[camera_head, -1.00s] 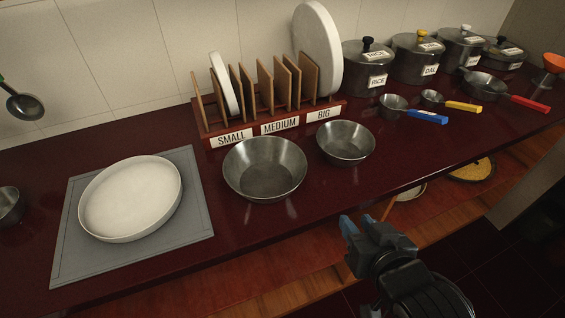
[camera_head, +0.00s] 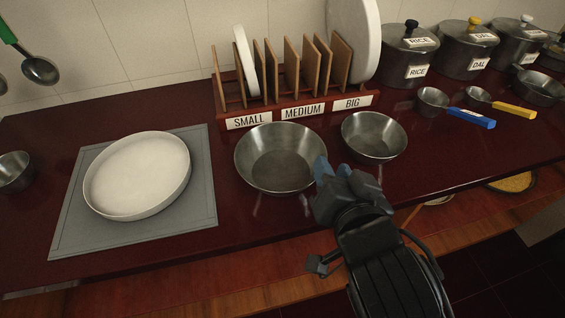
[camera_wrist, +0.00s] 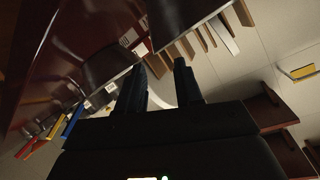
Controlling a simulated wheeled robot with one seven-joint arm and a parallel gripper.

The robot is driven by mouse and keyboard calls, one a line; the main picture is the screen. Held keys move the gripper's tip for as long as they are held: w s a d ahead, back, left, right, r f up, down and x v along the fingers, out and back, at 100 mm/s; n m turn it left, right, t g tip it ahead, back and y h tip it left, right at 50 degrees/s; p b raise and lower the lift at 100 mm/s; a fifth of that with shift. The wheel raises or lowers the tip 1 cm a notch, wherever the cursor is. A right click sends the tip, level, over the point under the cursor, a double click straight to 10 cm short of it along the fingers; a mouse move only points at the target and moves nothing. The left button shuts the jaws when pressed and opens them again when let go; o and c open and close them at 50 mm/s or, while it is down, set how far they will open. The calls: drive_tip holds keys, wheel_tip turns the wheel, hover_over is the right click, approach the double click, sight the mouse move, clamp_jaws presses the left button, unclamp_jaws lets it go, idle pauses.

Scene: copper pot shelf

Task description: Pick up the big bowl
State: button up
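The big bowl (camera_head: 280,160) is a steel bowl standing upright on the dark red counter, right of the white dish. A smaller steel bowl (camera_head: 374,137) stands just right of it. My gripper (camera_head: 331,174) is at the big bowl's right side, its fingertips close to the rim and overlapping it in the head view. I cannot tell if they touch. In the wrist view my gripper (camera_wrist: 160,68) has its two fingers apart, with no bowl clearly held between them. Dark rounded shapes beyond the fingers there are too dim to name surely.
A white dish (camera_head: 137,174) sits on a grey mat (camera_head: 200,205) at left. A wooden rack (camera_head: 297,112) labelled SMALL, MEDIUM, BIG stands behind the bowls. Lidded pots (camera_head: 408,55) and handled measuring cups (camera_head: 433,101) are at right. The front edge strip is clear.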

drive_tip(key=x, duration=0.5)
drive_tip(key=p+x, duration=0.1)
drive_tip(key=x, duration=0.1)
drive_tip(key=shift+w+f, duration=0.15)
drive_tip(key=shift+f, duration=0.25)
clamp_jaws()
